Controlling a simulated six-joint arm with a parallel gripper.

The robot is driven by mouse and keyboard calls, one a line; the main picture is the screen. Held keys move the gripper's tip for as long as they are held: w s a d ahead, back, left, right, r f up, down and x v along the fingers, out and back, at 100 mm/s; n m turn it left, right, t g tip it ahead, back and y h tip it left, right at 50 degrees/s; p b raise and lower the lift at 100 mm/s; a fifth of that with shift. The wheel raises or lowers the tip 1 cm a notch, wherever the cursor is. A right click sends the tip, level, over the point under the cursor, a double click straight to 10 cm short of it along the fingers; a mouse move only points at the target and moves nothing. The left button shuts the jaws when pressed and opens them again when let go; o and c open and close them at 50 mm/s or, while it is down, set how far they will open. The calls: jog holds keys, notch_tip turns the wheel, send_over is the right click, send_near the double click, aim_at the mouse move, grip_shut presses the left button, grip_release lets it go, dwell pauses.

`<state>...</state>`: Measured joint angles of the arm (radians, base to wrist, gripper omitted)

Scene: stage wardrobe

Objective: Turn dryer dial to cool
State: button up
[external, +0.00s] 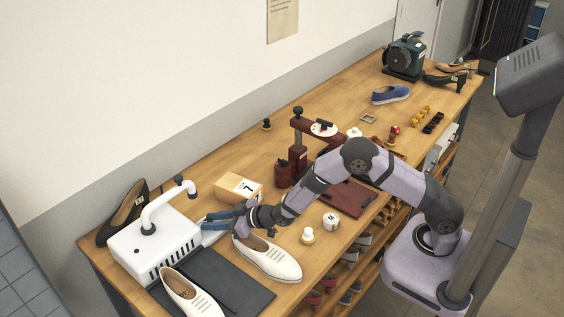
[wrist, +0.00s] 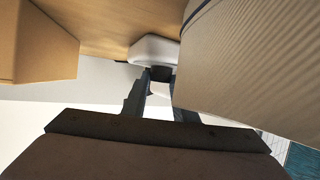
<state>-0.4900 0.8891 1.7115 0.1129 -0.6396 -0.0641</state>
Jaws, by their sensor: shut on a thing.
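The dryer (external: 150,257) is a white box with a curved white pipe on top, at the left end of the bench. My gripper (external: 204,221) reaches in low from the right, its blue fingers at the dryer's right end. In the wrist view my gripper (wrist: 160,80) is shut on a small dark piece (wrist: 160,73) in front of a white body (wrist: 152,49); I take the piece for the dryer dial. The dial's marks and pointer are hidden, so its setting cannot be read.
A cream shoe (external: 268,259) stands just below my wrist, and another (external: 188,294) is in front of the dryer on a dark mat (external: 232,282). A numbered box (external: 237,189) is close behind my gripper. A black shoe (external: 124,212) stands behind the dryer.

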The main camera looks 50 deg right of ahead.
jog(key=shift+r, duration=0.15)
jog(key=o, duration=1)
jog(key=shift+o, duration=0.2)
jog(key=shift+s, duration=0.1)
jog(key=shift+b+v, duration=1)
jog(key=shift+v, duration=2.55)
